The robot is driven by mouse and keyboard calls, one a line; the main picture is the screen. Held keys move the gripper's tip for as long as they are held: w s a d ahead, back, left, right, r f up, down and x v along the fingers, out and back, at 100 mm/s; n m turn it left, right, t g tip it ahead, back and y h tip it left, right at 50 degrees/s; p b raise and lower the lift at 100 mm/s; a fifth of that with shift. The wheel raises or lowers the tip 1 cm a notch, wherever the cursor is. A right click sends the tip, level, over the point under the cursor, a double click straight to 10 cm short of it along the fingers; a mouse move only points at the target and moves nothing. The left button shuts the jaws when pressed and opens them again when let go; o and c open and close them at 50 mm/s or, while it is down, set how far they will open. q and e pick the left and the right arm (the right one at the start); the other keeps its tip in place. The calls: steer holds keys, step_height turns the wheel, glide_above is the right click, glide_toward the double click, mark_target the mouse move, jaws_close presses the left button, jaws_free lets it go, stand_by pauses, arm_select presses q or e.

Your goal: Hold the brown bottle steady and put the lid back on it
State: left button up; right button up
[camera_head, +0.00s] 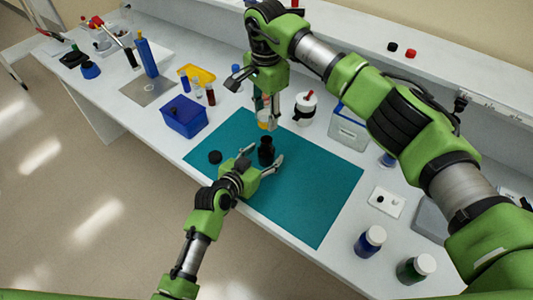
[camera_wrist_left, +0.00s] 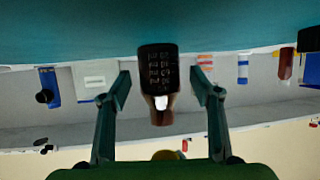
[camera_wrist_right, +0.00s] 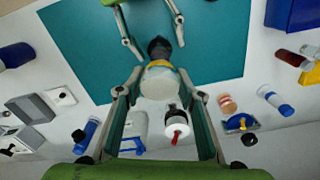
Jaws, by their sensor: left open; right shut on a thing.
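The brown bottle (camera_head: 265,152) stands on the teal mat. It also shows in the left wrist view (camera_wrist_left: 158,75), dark with printed marks, picture upside down. My left gripper (camera_head: 264,157) is open, one finger on each side of the bottle, with gaps visible in the left wrist view (camera_wrist_left: 160,75). A round black lid (camera_head: 215,157) lies on the mat, left of the bottle. My right gripper (camera_head: 268,123) is shut on a pale round thing with a yellow band (camera_wrist_right: 158,80), just behind the bottle in the head view. Its lower part is partly hidden.
A blue bin (camera_head: 184,117) stands left of the mat (camera_head: 315,190). Two capped bottles (camera_head: 370,241) (camera_head: 415,268) stand at front right. The mat's right half is clear.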

mark_target(266, 128)
arm_select(q)
jaws_close()
arm_select(e)
steer(key=shift+f, duration=2.5)
steer(key=shift+f, duration=0.9)
steer(key=shift+f, duration=0.55)
